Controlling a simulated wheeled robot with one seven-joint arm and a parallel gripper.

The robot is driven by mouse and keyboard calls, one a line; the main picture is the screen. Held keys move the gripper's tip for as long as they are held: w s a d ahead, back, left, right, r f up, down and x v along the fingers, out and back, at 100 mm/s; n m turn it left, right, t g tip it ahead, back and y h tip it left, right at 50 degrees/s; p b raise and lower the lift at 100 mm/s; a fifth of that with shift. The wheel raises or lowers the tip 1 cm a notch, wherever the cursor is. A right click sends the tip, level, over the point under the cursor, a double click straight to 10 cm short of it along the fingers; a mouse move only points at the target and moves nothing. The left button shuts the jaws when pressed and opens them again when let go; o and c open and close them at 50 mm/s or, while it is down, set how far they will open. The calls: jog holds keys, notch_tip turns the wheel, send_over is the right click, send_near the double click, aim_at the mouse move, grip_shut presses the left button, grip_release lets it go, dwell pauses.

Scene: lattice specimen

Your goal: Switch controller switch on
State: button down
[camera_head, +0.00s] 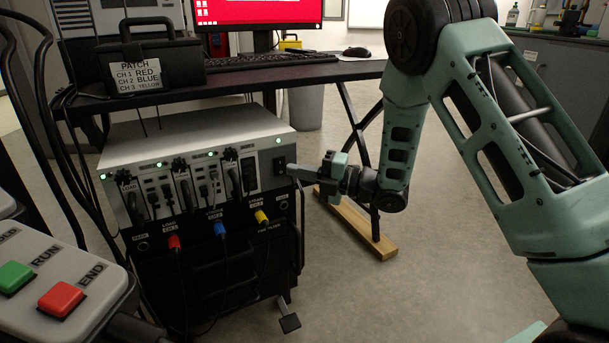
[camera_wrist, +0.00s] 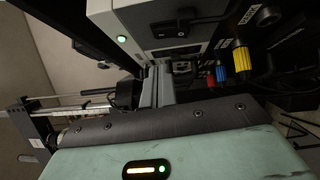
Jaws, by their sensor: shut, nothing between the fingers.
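A desk (camera_head: 240,77) with a monitor and keyboard (camera_head: 270,62) stands behind. A button box (camera_head: 60,290) with green and red buttons is at lower left.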

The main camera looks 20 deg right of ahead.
jog(key=p+v, duration=0.2)
jog(key=v, duration=0.8)
jog(key=shift+r+p, duration=0.4)
jog(key=shift+r, duration=0.3)
